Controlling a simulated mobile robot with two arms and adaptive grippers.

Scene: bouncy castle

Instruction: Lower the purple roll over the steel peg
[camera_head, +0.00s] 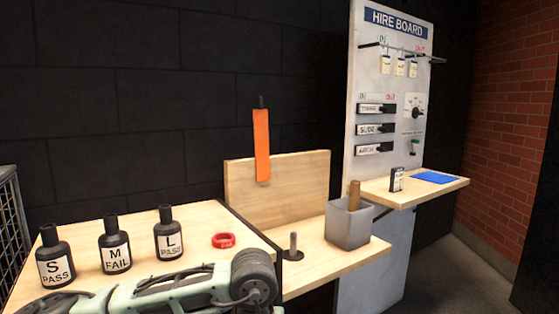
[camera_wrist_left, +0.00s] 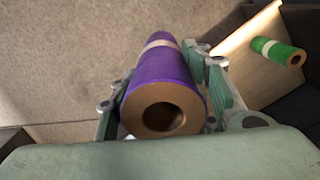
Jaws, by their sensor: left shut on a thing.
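The purple roll (camera_wrist_left: 160,72) is a tube with a brown cardboard core and a pale band, seen end-on in the left wrist view. My left gripper (camera_wrist_left: 163,85) is shut around it, with a green finger on each side. The steel peg (camera_head: 293,243) stands upright on a dark round base on the low wooden shelf (camera_head: 325,262) in the head view. An arm of mine crosses the bottom of the head view; the left gripper and roll are out of that picture. The peg cannot be made out in the wrist view, so the gap between them cannot be told. My right gripper is not in view.
A grey bin (camera_head: 349,226) stands right of the peg. Several black bottles and a red ring (camera_head: 223,240) are on the table (camera_head: 190,208) at left. An orange strip (camera_head: 261,146) rises behind the shelf. A green roll (camera_wrist_left: 275,50) shows in the wrist view.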

